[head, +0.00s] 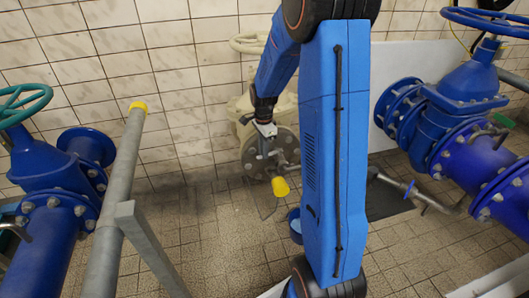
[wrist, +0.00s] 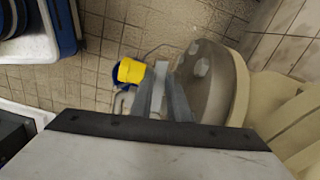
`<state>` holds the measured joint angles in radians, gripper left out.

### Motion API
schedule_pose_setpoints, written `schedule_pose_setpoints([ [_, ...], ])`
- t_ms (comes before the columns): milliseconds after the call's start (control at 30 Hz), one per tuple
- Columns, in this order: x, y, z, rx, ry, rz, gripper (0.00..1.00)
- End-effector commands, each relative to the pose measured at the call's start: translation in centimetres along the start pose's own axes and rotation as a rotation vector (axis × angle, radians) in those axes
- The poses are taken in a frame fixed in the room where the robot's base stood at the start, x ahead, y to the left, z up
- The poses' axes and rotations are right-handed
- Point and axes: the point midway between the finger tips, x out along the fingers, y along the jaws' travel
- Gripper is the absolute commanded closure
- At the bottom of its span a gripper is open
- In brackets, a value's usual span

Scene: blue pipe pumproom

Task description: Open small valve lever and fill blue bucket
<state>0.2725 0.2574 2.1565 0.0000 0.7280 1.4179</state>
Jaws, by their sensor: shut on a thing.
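My gripper (head: 266,150) is at the cream pipe's round end flange (head: 285,143), in front of the wall. In the wrist view my gripper (wrist: 160,78) has its two grey fingers close together on a thin, pale grey piece, which looks like the small valve lever (wrist: 158,75). A yellow part (head: 280,186) sticks out low in front of the flange; it also shows in the wrist view (wrist: 131,71). The blue bucket (head: 295,227) stands on the floor below, partly hidden by my arm. In the wrist view the bucket (wrist: 117,77) is mostly behind the yellow part.
Large blue pipes with valves stand at left (head: 45,205) and right (head: 465,150). A grey railing (head: 118,200) with a yellow cap is at front left. A thin pipe (head: 415,193) juts out at right.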

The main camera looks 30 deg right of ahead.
Motion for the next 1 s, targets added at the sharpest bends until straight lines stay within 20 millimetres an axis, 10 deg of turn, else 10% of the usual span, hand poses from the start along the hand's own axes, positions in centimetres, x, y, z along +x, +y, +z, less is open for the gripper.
schedule_pose_setpoints([
  [633,0.0,-1.5,-0.1,0.196,0.0,-0.002,1.0],
  [733,-0.1,-1.5,-0.1,0.195,0.0,-0.002,0.66],
  [1000,-0.1,-1.5,-0.1,0.194,0.0,-0.001,0.66],
])
